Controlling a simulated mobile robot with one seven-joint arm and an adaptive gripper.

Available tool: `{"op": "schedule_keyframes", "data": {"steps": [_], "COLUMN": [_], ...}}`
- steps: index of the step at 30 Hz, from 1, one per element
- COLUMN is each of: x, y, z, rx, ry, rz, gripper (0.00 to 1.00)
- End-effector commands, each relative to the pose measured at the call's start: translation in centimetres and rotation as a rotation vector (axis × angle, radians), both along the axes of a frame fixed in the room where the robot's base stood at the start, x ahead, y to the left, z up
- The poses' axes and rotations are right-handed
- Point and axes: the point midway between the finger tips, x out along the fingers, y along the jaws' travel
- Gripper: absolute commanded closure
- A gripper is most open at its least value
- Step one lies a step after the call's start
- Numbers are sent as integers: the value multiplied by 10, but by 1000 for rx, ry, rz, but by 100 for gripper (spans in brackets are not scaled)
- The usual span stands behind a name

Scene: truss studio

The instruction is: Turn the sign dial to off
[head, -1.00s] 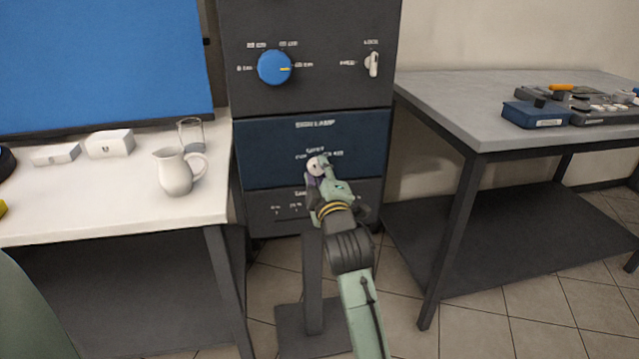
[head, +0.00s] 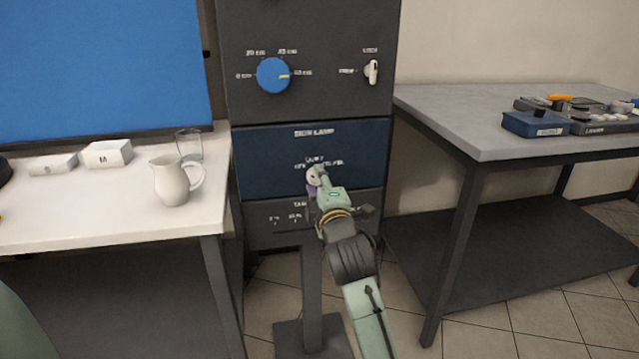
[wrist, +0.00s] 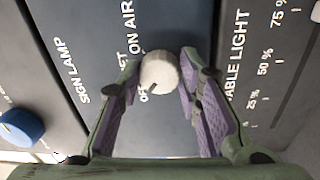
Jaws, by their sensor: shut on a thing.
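The sign dial is a round pale knob (head: 314,177) on the dark blue SIGN LAMP panel (head: 270,166) in the head view. In the wrist view the dial (wrist: 158,72) sits between the two purple-padded fingers of my gripper (wrist: 160,84). My gripper (head: 318,182) is shut on it. A small dark mark on the dial's face points to the lower left, toward the partly hidden OFF label (wrist: 143,91). The ON AIR label (wrist: 126,28) shows further up in the wrist view. In the head view my gripper covers part of the dial.
A blue dial (head: 273,75) and a white lock switch (head: 371,72) are on the panel above. A lower panel (head: 268,214) has TABLE LIGHT markings. A white table (head: 120,220) with a jug (head: 170,182) stands left, a grey table (head: 460,110) right.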

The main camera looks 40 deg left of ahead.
Motion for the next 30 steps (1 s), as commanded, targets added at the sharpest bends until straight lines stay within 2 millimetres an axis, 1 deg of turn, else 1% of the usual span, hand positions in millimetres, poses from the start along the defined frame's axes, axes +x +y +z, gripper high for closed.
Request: {"op": "schedule_keyframes", "data": {"steps": [1,2,11,19,22,26,30], "x": [0,0,0,0,-3,-14,-34], "y": [0,0,0,0,-4,-19,-42], "z": [0,0,0,0,0,-1,-3], "rx": [-1,-1,0,0,1,2,3], "ry": [0,0,0,0,0,1,2], "rz": [1,1,0,0,0,-2,-2], "gripper": [96,68,48,48,48,48,48]}}
